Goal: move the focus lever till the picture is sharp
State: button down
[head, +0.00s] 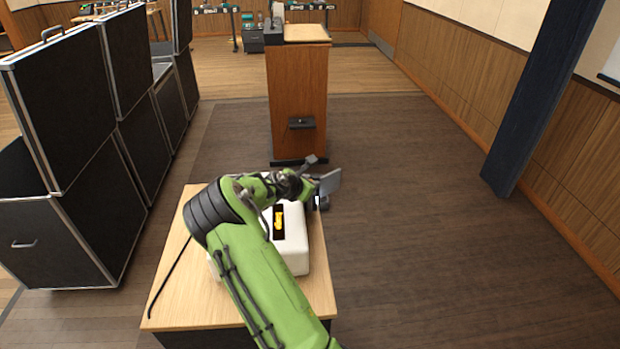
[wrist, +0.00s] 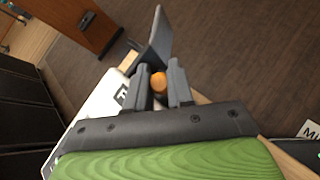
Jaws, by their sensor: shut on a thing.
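A white box-shaped device (head: 296,251), which looks like the projector, sits on a small wooden table, largely covered by my green arm. My gripper (head: 308,183) is at its far end. In the wrist view my gripper (wrist: 159,76) has its two grey fingers on either side of a small orange knob (wrist: 158,83), seemingly the focus lever's end, and is shut on it. The rest of the lever is hidden. A grey tilted plate (head: 329,183) stands just beyond the fingers and also shows in the wrist view (wrist: 159,40). No projected picture is visible, so its sharpness cannot be told.
The wooden table (head: 171,308) has bare top at the left, with a black cable (head: 167,275) across it. Stacked black cases (head: 60,235) stand at the left. A wooden lectern (head: 298,95) stands ahead, and a dark post (head: 540,95) at the right. Floor at the right is clear.

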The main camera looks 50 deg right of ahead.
jog(key=c, duration=1)
grip_release()
jog(key=p+v, duration=0.2)
jog(key=v, duration=1.4)
jog(key=shift+f, duration=0.1)
